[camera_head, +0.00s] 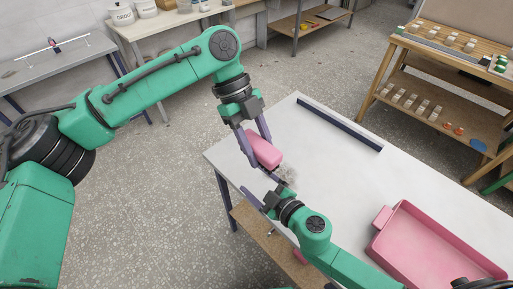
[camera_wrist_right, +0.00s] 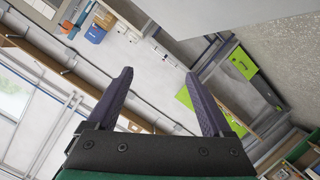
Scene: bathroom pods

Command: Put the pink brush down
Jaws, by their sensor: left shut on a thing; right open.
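The pink brush (camera_head: 264,150) is held in my left gripper (camera_head: 256,145), near the left corner of the white table (camera_head: 330,165). The left fingers are shut on its two sides, and the brush seems to be above the tabletop. My right gripper (camera_head: 262,190) is below the brush in the head view, close to the table's left edge. In the right wrist view the right gripper (camera_wrist_right: 160,95) is open, with nothing between its fingers. The brush does not show in that view.
A pink tray (camera_head: 440,245) with a handle stands at the table's right. A dark bar (camera_head: 340,123) lies along the far edge. The middle of the tabletop is clear. A wooden shelf (camera_head: 440,90) with small items stands at the right, and other benches are at the back.

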